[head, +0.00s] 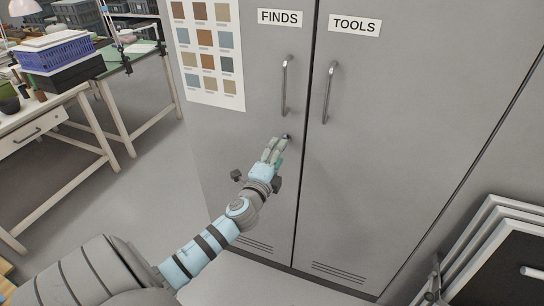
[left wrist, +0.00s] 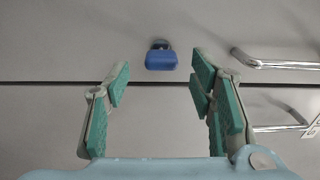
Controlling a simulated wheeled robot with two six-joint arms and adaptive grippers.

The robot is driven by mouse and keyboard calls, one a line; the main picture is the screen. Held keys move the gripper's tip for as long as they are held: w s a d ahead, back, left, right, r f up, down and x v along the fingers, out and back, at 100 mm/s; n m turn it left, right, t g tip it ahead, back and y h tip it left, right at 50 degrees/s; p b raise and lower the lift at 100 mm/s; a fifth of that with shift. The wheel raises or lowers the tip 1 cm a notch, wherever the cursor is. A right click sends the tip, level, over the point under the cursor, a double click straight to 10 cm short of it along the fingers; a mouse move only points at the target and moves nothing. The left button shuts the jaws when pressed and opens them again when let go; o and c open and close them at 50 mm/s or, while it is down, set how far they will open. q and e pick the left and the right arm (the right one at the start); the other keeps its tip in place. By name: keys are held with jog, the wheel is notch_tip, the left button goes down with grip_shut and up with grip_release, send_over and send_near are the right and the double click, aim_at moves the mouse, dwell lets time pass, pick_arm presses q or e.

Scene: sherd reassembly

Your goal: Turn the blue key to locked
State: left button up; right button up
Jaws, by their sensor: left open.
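The blue key (left wrist: 160,61) sits in a small metal lock on the cabinet door, close to the seam between the two doors. In the left wrist view it is a short blue block just beyond and between the fingertips. My left gripper (left wrist: 161,76) is open, its green-padded fingers on either side of the key's line and apart from it. In the head view my left gripper (head: 274,150) is at the FINDS door (head: 225,150), below its handle, and mostly hides the key. My right gripper is in neither view.
The FINDS handle (head: 287,86) and the TOOLS handle (head: 328,92) stick out above the lock. A workbench (head: 45,130) with crates stands at the left. Framed panels (head: 490,250) lean at the lower right. The floor left of the cabinet is clear.

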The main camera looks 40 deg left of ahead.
pick_arm(q)
jog(key=v, duration=0.7)
jog(key=shift+s, duration=0.15)
notch_tip(320, 180, down, 16)
jog(key=s+a+n+g+h, duration=0.1)
jog(key=s+a+n+g, duration=0.1)
jog(key=s+n+g, duration=0.15)
jog(key=s+f+n+g+h+p, duration=0.1)
jog(key=s+f+n+g, duration=0.15)
jog(key=s+f, duration=0.4)
jog(key=s+f+n+g+p, duration=0.1)
jog(key=s+f+n+g, duration=0.15)
jog(key=f, duration=0.75)
jog(key=s+d+f+n+g+h, duration=0.1)
jog(key=s+d+f, duration=0.3)
jog(key=s, duration=0.5)
jog(key=s+d+f+n+g+h+p, duration=0.1)
jog(key=s+d+f+g, duration=0.3)
jog(key=s, duration=0.5)
jog(key=s+d+f+n+g+h+p, duration=0.1)
jog(key=s+d+f+n+g, duration=0.1)
jog(key=s, duration=0.7)
jog(key=d+f+n, duration=0.1)
jog(key=d+f, duration=0.1)
jog(key=d, duration=0.1)
jog(key=shift+d, duration=0.3)
